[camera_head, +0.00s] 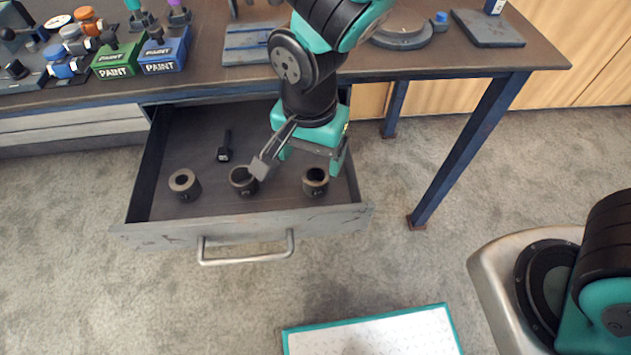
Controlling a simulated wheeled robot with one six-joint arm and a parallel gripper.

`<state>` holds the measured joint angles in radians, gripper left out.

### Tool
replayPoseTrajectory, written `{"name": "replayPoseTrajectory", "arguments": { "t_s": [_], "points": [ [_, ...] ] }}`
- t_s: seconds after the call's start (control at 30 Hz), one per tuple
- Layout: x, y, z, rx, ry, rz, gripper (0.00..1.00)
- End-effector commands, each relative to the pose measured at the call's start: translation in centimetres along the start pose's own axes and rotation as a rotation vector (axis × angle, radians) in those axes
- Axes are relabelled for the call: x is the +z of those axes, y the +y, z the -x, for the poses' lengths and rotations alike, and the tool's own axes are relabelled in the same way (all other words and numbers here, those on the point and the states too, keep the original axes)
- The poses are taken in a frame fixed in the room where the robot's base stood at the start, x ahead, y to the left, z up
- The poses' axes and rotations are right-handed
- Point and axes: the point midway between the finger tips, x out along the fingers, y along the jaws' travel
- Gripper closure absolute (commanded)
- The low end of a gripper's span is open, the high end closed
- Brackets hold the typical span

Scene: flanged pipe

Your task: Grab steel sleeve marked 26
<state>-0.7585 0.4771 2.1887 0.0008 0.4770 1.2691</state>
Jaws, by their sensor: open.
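Three dark steel sleeves stand in a row in the open drawer: a left sleeve (185,184), a middle sleeve (243,181) and a right sleeve (315,181). Each has a round opening on top. Small marks show on their sides, but I cannot read which one is 26. My gripper (300,168) is over the right part of the drawer, open and with nothing visible between its fingers. Its left finger overlaps the edge of the middle sleeve in the picture, and its right finger shows just above and right of the right sleeve. I cannot tell its height above them.
The drawer (160,208) is pulled out under the workbench (545,55), its handle (245,258) facing front. A small black tool (225,148) lies behind the sleeves. Paint boxes (165,54) and a round flange (402,32) are on the bench. A bench leg (465,150) stands right.

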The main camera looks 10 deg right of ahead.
Motion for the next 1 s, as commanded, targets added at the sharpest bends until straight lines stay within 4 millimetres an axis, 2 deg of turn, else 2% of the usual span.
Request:
{"name": "replayPoseTrajectory", "arguments": {
  "t_s": [0.03,0.1,0.33,0.6,0.9,1.0],
  "points": [
    [0.0,0.1,-1.1,0.002,-0.001,0.000,0.23],
    [0.0,0.0,-1.9,0.002,-0.001,0.000,0.23],
    [-0.1,0.2,-3.5,0.000,-0.001,0.000,0.23],
    [-0.4,0.5,-7.4,0.000,-0.001,0.001,0.23],
    [-0.5,0.5,-7.8,-0.002,0.000,0.001,0.23],
    [-0.4,0.5,-7.8,-0.002,0.000,0.001,0.46]
  ]
}}
